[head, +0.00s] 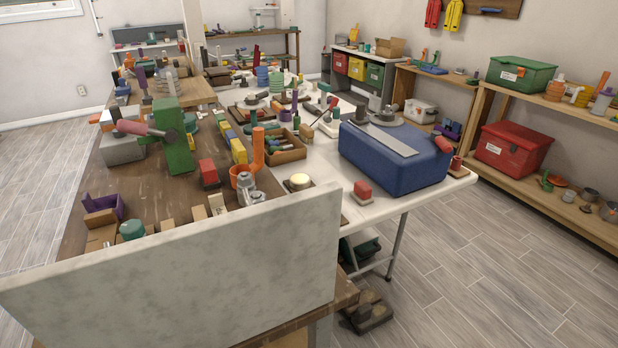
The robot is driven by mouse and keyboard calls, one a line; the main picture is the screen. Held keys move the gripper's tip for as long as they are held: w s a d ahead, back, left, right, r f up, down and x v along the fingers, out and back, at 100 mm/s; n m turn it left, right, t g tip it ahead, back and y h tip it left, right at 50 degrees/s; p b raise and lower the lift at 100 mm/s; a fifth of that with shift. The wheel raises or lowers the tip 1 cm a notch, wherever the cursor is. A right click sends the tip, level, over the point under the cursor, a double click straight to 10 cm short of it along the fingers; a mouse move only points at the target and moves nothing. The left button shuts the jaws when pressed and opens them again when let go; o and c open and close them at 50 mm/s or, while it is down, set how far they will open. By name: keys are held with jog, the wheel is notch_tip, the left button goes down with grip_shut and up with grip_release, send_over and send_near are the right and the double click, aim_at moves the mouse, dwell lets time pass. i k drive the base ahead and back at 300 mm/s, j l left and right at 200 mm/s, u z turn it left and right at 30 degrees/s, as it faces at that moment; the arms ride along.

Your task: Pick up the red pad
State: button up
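I cannot tell for certain which thing is the red pad. A small red block (363,190) sits near the front edge of the white table (322,165), left of the big blue box. Another red block (208,172) with a dark base stands on the brown workbench (85,182), left of an orange upright pipe. A small red piece (456,163) is at the right end of the white table. My gripper is not in view.
A pale upright panel (190,265) blocks the front of the workbench. The blue box (393,160) fills the white table's right end. A wooden shelf (540,187) with a red bin (513,148) stands at right.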

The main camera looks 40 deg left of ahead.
aim_at(362, 193)
jog(key=i+l+u, duration=0.15)
jog(key=u, duration=0.3)
jog(key=i+l+u, duration=0.25)
jog(key=u, duration=0.2)
jog(key=i+l+u, duration=0.2)
jog(key=u, duration=0.2)
jog(key=i+l+u, duration=0.1)
jog(key=l+u, duration=0.8)
jog(key=i+l+u, duration=0.45)
jog(key=l+u, duration=0.3)
jog(key=i+l+u, duration=0.15)
jog(key=l+u, duration=0.2)
